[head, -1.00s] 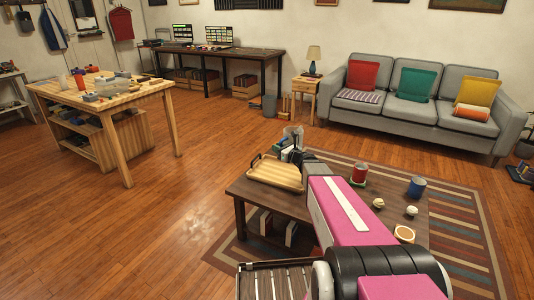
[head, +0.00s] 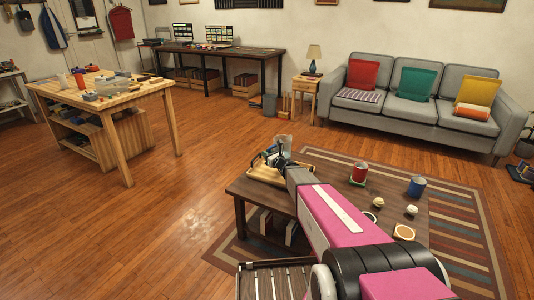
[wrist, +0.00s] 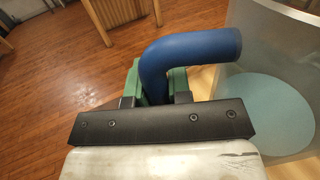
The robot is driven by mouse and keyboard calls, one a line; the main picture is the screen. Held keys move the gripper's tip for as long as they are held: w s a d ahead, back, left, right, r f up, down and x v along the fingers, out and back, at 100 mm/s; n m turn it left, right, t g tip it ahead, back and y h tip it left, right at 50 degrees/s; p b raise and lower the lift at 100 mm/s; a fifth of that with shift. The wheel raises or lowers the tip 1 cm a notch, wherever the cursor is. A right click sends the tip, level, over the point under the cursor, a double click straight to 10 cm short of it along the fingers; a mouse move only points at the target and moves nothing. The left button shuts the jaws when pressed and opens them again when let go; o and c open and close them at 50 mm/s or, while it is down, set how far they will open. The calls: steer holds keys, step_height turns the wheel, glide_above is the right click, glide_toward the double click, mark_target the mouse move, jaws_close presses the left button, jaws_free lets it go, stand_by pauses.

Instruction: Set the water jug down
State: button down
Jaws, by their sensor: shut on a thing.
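The water jug (head: 284,142) is a clear vessel with pale blue water and a thick blue handle; it is upright or nearly so. In the wrist view its body (wrist: 268,112) fills the right side. My gripper (wrist: 157,84) has green fingers shut on the blue handle (wrist: 195,48). In the head view my gripper (head: 271,156) is beside the jug, over the wooden tray (head: 265,177) on the coffee table. My arm hides part of the tray. I cannot tell whether the jug's base touches the tray.
The dark coffee table (head: 242,191) also holds a red can (head: 359,172), a blue can (head: 417,186), two small pale balls and a round wooden coaster (head: 404,232). A grey sofa (head: 410,105) stands behind. The floor to the left is open.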

steer(key=shift+f, duration=3.05)
steer(key=c, duration=1)
jaws_free()
steer(key=shift+f, duration=0.1)
steer(key=shift+s+d, duration=0.1)
